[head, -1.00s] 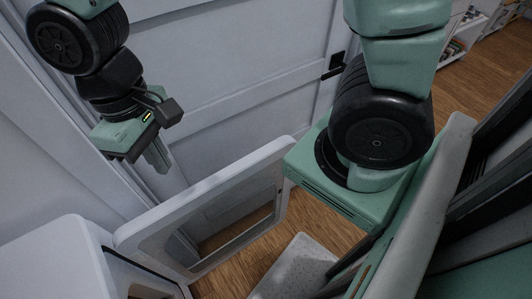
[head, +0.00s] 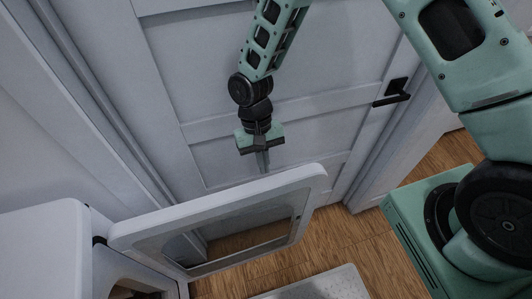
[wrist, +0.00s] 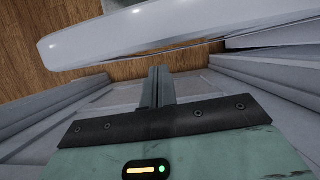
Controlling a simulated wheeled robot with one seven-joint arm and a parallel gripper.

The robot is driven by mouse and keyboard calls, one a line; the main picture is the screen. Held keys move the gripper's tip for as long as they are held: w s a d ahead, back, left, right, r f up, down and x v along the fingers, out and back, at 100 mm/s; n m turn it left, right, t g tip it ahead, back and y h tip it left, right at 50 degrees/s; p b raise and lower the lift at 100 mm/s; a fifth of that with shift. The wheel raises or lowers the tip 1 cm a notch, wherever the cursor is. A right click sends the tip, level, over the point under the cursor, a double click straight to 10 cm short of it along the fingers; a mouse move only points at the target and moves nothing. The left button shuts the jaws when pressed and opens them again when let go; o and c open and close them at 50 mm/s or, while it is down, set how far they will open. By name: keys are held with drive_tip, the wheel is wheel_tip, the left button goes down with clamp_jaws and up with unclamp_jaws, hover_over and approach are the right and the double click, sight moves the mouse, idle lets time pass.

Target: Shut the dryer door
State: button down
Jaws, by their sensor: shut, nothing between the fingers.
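The dryer door (head: 150,236) stands open in the head view, swung out to the right from the white dryer (head: 45,245) at the lower left. It has a white frame around a see-through window. My gripper (head: 263,168) is shut and empty, pointing down just behind the door's upper edge, on the side toward the room door. In the wrist view the dryer door (wrist: 150,32) crosses the top as a white band, beyond my fingers (wrist: 160,75). I cannot tell whether the fingers touch it.
A panelled grey-white room door (head: 220,60) with a black handle (head: 392,93) stands close behind my arm. Wooden floor (head: 335,240) shows below and right of the dryer door. A pale speckled surface (head: 320,285) is at the bottom. The dryer opening is partly visible.

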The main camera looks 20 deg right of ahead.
drive_tip(key=p+x, duration=0.1)
drive_tip(key=x, duration=0.4)
drive_tip(key=shift+s+f, duration=0.1)
drive_tip(key=shift+f, duration=0.25)
